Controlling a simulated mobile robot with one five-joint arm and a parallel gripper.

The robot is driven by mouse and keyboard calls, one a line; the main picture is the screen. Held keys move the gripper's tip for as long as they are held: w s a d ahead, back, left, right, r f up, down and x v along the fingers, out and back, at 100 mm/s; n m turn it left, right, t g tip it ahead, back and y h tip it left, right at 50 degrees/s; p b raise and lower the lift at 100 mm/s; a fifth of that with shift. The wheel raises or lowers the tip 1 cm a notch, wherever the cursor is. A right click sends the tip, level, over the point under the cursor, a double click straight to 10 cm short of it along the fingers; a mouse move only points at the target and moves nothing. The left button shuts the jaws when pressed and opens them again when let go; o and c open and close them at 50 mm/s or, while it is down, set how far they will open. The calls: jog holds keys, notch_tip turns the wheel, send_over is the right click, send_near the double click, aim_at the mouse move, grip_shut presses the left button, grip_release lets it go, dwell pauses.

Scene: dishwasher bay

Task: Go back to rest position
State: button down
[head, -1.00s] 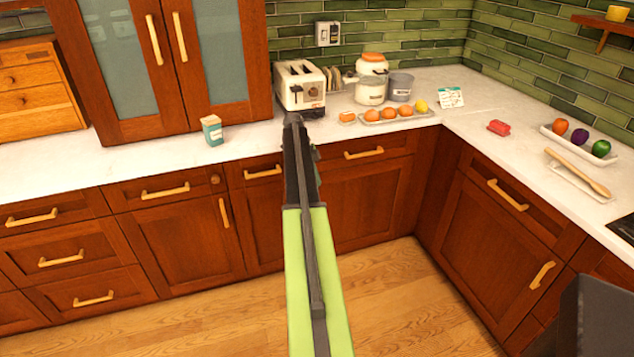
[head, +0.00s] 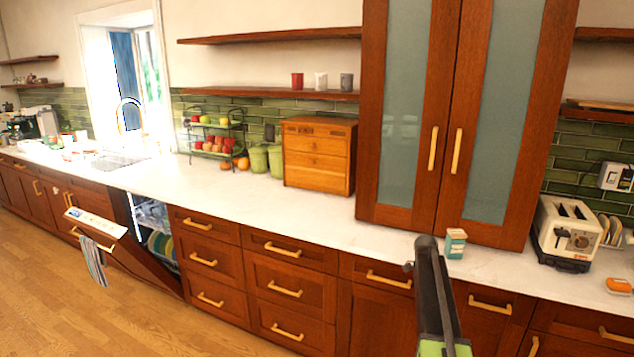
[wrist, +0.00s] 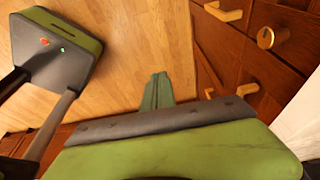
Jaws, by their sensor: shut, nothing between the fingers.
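My gripper (wrist: 157,90) shows in the wrist view with its two fingers together and nothing between them. It hangs over the wooden floor (wrist: 140,35), close to the cabinet fronts (wrist: 255,75). In the head view my green and dark arm rises from the bottom edge, right of centre, in front of the drawers below the counter. The gripper's fingers cannot be made out there.
The white counter (head: 320,212) runs along the wall, with a teal box (head: 455,243), toaster (head: 566,235) and wooden drawer box (head: 318,158). At left the dishwasher door (head: 150,262) hangs partly open with a towel (head: 92,262). Floor (head: 90,320) is clear at lower left.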

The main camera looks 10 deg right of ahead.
jog(key=s+a+r+n+t+p, duration=0.15)
jog(key=a+n, duration=0.25)
jog(key=a, duration=0.8)
jog(key=s+a+n, duration=0.2)
jog(key=a+n, duration=0.2)
jog(key=a, duration=0.8)
jog(key=s+a+n+y, duration=0.2)
jog(key=s+a+n, duration=1)
jog(key=n, duration=0.5)
jog(key=shift+a+n+t, duration=0.4)
jog(key=shift+a+t, duration=0.05)
jog(key=shift+a, duration=0.3)
